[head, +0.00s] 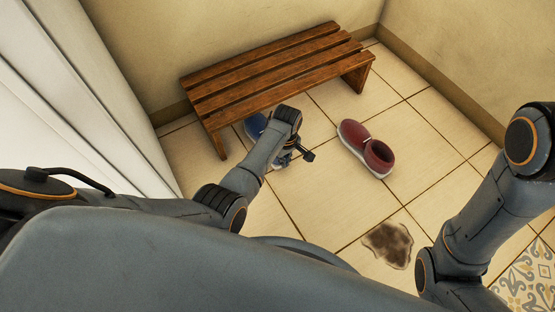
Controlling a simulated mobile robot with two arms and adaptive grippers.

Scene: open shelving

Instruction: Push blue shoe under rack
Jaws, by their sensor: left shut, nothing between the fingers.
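The rack is a low wooden slatted bench (275,75) against the back wall. The blue shoe (255,125) is at the front edge of the rack, toward its left end, and is partly hidden by my left wrist. My left gripper (286,158) is shut and empty, low near the floor beside the shoe. Whether it touches the shoe cannot be told, as the wrist covers the spot. My right arm comes in from the right, but its gripper is out of view.
A red shoe (365,148) stands on the tiles in front of the rack's right end. A dark brown stain or mat (388,245) lies on the floor nearer to me. A patterned mat (528,280) is at bottom right. White panels (85,85) stand at left.

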